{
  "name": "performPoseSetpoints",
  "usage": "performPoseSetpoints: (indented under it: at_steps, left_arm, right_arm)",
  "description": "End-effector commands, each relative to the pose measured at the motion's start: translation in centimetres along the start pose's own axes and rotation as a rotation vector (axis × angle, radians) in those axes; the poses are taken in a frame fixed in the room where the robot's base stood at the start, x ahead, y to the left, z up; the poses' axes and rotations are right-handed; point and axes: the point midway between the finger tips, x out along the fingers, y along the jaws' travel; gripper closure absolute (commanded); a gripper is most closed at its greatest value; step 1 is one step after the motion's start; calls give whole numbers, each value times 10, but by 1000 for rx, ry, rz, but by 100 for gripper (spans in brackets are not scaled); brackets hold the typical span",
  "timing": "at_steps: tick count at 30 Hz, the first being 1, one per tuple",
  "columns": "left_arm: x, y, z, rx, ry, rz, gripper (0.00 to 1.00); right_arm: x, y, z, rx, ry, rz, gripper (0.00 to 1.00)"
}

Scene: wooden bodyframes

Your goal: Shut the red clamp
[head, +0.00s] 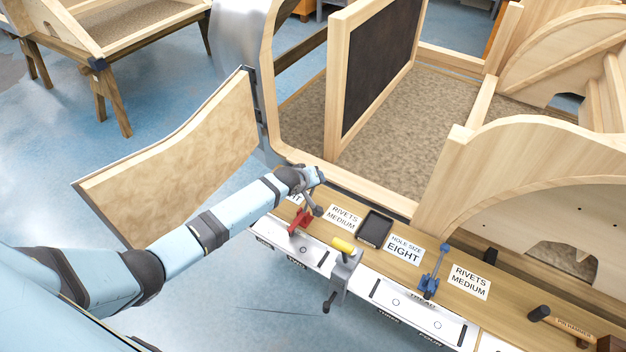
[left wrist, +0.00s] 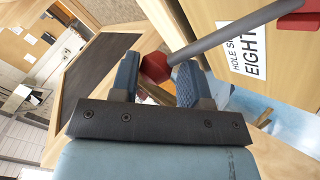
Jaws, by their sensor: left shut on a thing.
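The red clamp (head: 299,222) is fixed on the workbench (head: 262,225) at its left end. My left gripper (head: 316,200) is at the clamp, just above and to the right of its red body. In the left wrist view the blue fingers of my left gripper (left wrist: 158,80) are shut on the red hexagonal tip (left wrist: 155,67) of the clamp's handle. A grey bar (left wrist: 235,33) runs from the tip towards a red part (left wrist: 298,17) at the upper right. The clamp's far side is partly hidden by the gripper. My right gripper is not in view.
On the bench are a black tray (head: 374,228), a grey tool with a yellow handle (head: 343,246), a blue clamp (head: 430,280) and a hammer (head: 541,313). A large wooden frame (head: 335,90) stands behind the bench. A wooden panel (head: 175,160) is left of my arm.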

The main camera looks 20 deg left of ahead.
Motion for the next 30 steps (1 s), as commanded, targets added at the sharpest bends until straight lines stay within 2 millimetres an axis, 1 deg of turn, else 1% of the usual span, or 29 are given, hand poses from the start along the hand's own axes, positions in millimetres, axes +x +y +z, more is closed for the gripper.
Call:
performPoseSetpoints:
  at_steps: [1,2,3,5,6,15,19,23,30]
  left_arm:
    - [2,-3,12,-4,-18,-5,100]
    - [2,-3,12,-4,-18,-5,100]
    - [2,-3,12,-4,-18,-5,49]
    - [2,-2,12,-3,-17,-5,35]
    - [2,-2,11,-3,-16,-5,32]
    - [0,-2,5,-1,-8,-3,32]
    - [-10,-1,5,-1,-7,-1,32]
    - [-33,-1,5,-1,-7,-1,32]
    - [-88,-1,6,0,-8,-1,32]
  right_arm:
    - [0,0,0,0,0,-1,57]
    - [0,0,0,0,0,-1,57]
    - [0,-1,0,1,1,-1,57]
    - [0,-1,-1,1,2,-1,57]
    - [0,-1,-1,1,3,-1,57]
    - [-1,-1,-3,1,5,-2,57]
    - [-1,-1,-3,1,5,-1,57]
    - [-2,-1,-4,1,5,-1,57]
    - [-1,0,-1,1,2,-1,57]
